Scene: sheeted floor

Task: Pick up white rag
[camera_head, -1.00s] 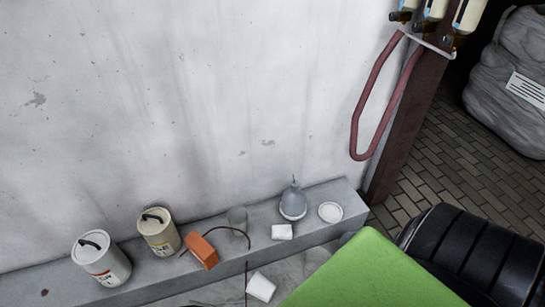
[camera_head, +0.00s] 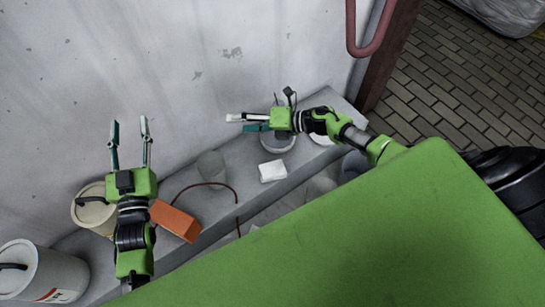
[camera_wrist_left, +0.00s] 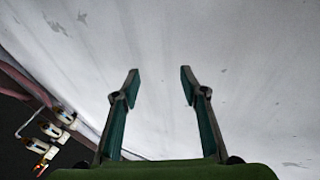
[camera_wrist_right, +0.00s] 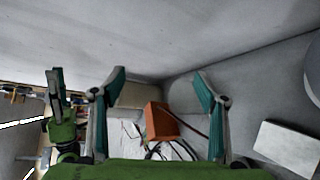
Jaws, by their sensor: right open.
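A small white folded piece that looks like the rag (camera_head: 272,171) lies flat on the grey ledge (camera_head: 215,205). It also shows at the right of the right wrist view (camera_wrist_right: 287,148). My right gripper (camera_head: 240,122) is open and empty, above and behind the rag in the head view, pointing left. Its spread fingers show in the right wrist view (camera_wrist_right: 158,76), with the rag outside them. My left gripper (camera_head: 130,124) is open and empty, farther left near the wall. The left wrist view shows its fingers apart before bare wall (camera_wrist_left: 159,78).
Two lidded cans (camera_head: 93,213) (camera_head: 45,275) stand farther left. A round grey vessel (camera_head: 279,145) is partly hidden by my right gripper.

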